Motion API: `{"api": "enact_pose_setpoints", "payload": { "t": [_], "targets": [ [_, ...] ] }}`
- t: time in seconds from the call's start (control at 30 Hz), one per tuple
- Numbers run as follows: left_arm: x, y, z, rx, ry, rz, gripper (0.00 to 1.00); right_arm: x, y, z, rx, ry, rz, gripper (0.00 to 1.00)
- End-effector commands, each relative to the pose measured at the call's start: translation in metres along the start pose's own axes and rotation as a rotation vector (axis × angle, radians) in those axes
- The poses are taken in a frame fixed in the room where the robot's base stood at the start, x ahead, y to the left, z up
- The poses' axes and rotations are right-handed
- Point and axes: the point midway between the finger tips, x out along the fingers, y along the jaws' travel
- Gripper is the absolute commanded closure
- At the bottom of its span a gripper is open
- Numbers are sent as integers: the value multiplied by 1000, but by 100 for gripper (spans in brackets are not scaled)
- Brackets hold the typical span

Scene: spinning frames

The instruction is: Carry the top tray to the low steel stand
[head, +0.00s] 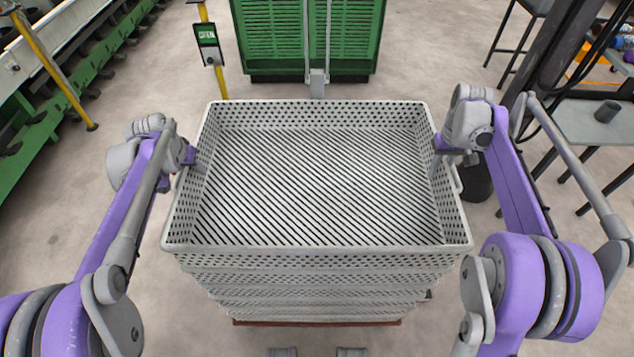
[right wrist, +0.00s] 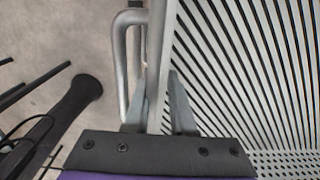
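The top tray (head: 317,248) is a pale grey perforated basket with a slatted floor, empty, on a stack of similar trays (head: 317,285) in the middle of the head view. My left gripper (head: 196,162) is at its left wall; its finger opening is too small to tell. My right gripper (head: 440,158) is at the right wall. In the right wrist view its fingers (right wrist: 160,105) straddle the wall (right wrist: 158,60), with a visible gap to it. The bar handle (right wrist: 125,60) is outside the wall. A grey-topped table (head: 585,122) stands right; I cannot tell if it is the low stand.
A dark cup (head: 607,111) is on the grey table. A dark column (head: 565,45) and a dark bin (head: 475,182) are right.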

Motion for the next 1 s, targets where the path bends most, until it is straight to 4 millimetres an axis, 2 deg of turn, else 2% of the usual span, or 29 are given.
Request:
{"api": "enact_pose_setpoints", "payload": {
  "t": [0.03,0.1,1.0],
  "targets": [
    [0,0,0,0,0,0,88,0,0,0,0,0,0,88],
    [0,0,0,0,0,0,100,0,0,0,0,0,0,100],
    [0,0,0,0,0,0,100,0,0,0,0,0,0,100]
  ]
}}
